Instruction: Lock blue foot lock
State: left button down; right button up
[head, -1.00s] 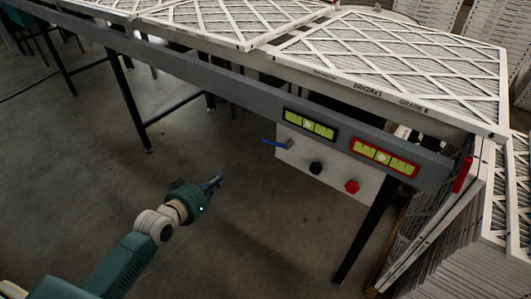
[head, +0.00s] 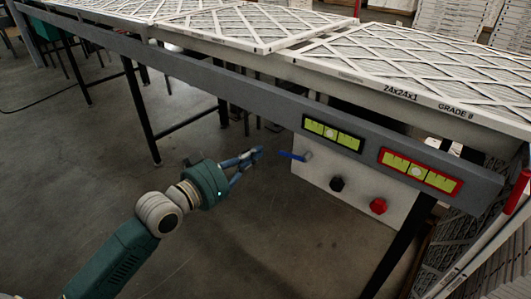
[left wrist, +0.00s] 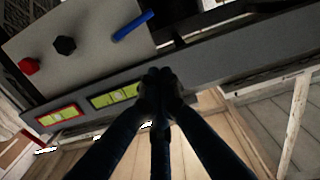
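The blue lever (head: 292,156) sticks out to the left from the upper left of a pale panel under the table rail. In the left wrist view the blue lever (left wrist: 132,27) lies at the top, slanting, beyond my fingertips. My left gripper (head: 257,153) appears just left of the lever in the head view, with a small gap between them. In the left wrist view its fingers (left wrist: 162,84) converge and meet at the tips, with nothing seen between them. My right gripper is not in view.
The panel (head: 318,182) also carries a black knob (head: 337,184) and a red knob (head: 378,206). Two green level vials sit on the grey rail (head: 270,105) above. Boxed filters (head: 420,70) lie on the table. A black table leg (head: 400,245) stands right of the panel. The floor at left is open.

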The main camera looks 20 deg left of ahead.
pick_arm(q)
send_over(278, 152)
jog(key=s, duration=0.4)
jog(key=f, duration=0.1)
jog(key=f+b, duration=0.1)
jog(key=f, duration=0.1)
jog(key=w+d+f, duration=0.1)
jog(key=shift+w+d+f+b, duration=0.1)
jog(key=shift+f+b, duration=0.1)
jog(key=shift+b, duration=0.2)
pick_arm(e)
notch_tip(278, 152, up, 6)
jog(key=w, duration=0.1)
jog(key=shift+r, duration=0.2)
pick_arm(q)
jog(key=shift+f+n, duration=0.4)
jog(key=shift+n, duration=0.3)
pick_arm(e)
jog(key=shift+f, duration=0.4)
